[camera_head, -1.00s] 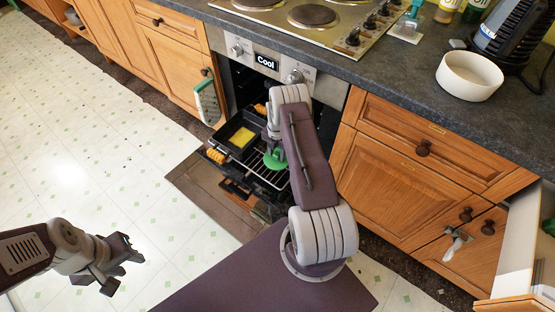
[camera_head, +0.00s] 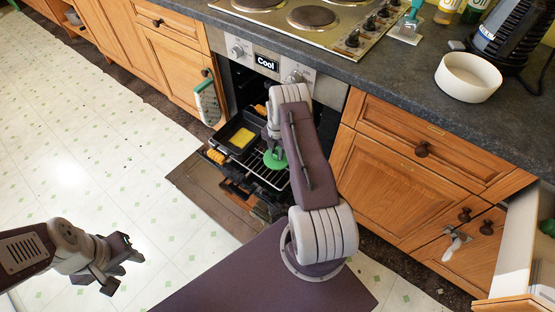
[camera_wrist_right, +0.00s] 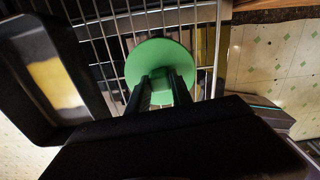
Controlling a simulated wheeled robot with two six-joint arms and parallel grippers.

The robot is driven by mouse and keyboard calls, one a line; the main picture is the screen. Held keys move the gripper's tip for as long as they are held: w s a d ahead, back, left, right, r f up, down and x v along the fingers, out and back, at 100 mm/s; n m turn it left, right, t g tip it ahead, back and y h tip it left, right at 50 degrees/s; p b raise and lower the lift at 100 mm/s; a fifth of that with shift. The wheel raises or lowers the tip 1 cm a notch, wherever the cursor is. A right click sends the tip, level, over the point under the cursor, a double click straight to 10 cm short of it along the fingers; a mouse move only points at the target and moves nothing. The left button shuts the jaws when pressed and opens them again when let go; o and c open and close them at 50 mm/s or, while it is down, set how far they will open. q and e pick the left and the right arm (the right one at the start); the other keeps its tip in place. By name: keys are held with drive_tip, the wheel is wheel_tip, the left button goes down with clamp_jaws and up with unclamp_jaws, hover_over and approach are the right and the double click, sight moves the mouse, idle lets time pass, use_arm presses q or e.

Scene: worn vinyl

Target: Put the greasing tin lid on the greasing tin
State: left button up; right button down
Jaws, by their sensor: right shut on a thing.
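A green round disc with a grip, seemingly the greasing tin lid (camera_head: 275,160), is over the wire rack at the oven's mouth. It also shows in the right wrist view (camera_wrist_right: 165,55). My right gripper (camera_wrist_right: 160,80) is shut on the lid's grip, pointing down. I cannot tell whether the lid touches anything below. A black rectangular tin (camera_head: 232,128) with a yellow slab inside sits on the rack left of the lid; I cannot tell whether it is the greasing tin. No other tin shows clearly; one may be hidden under the lid. My left gripper (camera_head: 122,270) is open and empty over the floor.
The oven door (camera_head: 205,185) is folded down, with the wire rack (camera_head: 262,175) above it. An oven glove or cloth (camera_head: 207,103) hangs left of the oven. A white bowl (camera_head: 470,77) stands on the worktop. The floor at left is clear.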

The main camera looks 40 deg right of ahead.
drive_tip(key=shift+r+p, duration=1.3)
drive_tip(key=shift+r, duration=0.45)
